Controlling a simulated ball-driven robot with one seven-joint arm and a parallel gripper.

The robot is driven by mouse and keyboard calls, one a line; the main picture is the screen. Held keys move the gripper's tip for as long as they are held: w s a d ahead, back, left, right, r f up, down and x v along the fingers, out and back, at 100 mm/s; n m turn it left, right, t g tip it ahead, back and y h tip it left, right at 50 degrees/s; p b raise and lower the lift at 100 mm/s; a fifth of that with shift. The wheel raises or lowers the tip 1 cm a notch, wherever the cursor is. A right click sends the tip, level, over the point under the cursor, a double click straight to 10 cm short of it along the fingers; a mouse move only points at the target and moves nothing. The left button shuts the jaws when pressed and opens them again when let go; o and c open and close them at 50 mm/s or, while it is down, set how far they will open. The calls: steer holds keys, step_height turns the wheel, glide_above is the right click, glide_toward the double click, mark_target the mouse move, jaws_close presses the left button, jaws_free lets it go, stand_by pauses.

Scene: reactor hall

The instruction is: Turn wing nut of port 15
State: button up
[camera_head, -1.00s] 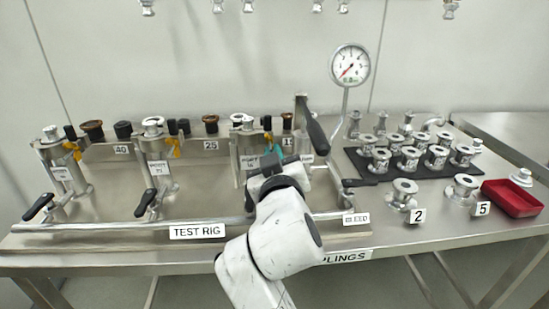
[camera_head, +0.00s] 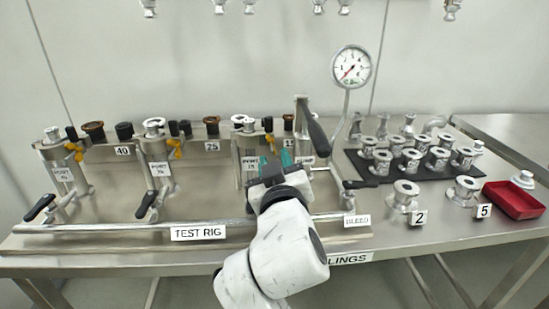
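The port with the PORT 15 label (camera_head: 250,163) is the rightmost of the three ports on the test rig, with a silver flange (camera_head: 241,121) on top. My gripper (camera_head: 275,160) is in front of and just right of this port, pointing away toward the rig. Its two teal fingertips are apart, and I see nothing held between them. Whether it touches the port is unclear. Yellow wing nuts show on the left port (camera_head: 75,150) and the middle port (camera_head: 177,148).
A dark-handled lever (camera_head: 312,128) stands upright just right of my gripper. A pressure gauge (camera_head: 350,66) rises behind. A front rail (camera_head: 130,226) crosses the rig. Metal fittings on a black mat (camera_head: 425,170) and a red tray (camera_head: 513,201) are on the right.

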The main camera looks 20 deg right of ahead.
steer(key=v, duration=0.8)
steer(key=shift+s, duration=0.3)
steer(key=shift+a, duration=0.15)
